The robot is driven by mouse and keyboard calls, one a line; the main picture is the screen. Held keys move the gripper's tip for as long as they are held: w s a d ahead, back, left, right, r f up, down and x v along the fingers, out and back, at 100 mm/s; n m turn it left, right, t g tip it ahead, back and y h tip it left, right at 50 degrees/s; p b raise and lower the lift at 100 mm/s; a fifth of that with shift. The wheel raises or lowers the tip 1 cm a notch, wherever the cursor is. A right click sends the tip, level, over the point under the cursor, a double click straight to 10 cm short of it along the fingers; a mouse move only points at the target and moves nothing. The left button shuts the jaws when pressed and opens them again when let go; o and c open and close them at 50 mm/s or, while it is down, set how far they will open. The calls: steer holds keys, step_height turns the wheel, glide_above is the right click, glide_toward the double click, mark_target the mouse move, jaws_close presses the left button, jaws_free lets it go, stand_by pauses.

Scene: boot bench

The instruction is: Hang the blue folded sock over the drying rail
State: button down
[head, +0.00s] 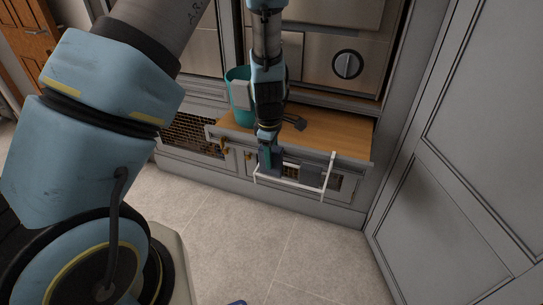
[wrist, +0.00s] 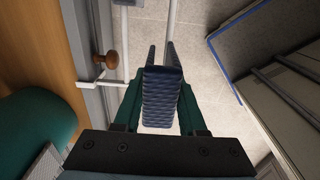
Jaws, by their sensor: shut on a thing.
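My gripper (head: 268,158) is in front of the wooden bench, at the left end of the white drying rail (head: 300,186). In the wrist view, the gripper (wrist: 160,60) is shut on the blue folded sock (wrist: 161,98). The ribbed sock sits between the two green fingers and points away from the wrist. The rail's long white bar (wrist: 171,20) runs towards the sock's far end and is hidden behind it. I cannot tell whether the sock touches the bar.
A teal container (head: 239,112) stands on the bench (head: 340,139) at the left, close to my arm. A wooden knob (wrist: 111,60) is beside the rail. A grey door (head: 465,150) stands at the right. The floor in front is mostly clear.

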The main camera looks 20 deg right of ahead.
steer(key=shift+s+a, duration=0.15)
steer(key=shift+s+a, duration=0.2)
steer(key=shift+s, duration=0.05)
stand_by(1.5)
steer(key=shift+f, duration=0.15)
step_height(320, 180, down, 10)
steer(key=b, duration=0.6)
steer(key=shift+b, duration=0.35)
stand_by(1.5)
steer(key=shift+c, duration=2)
jaws_free()
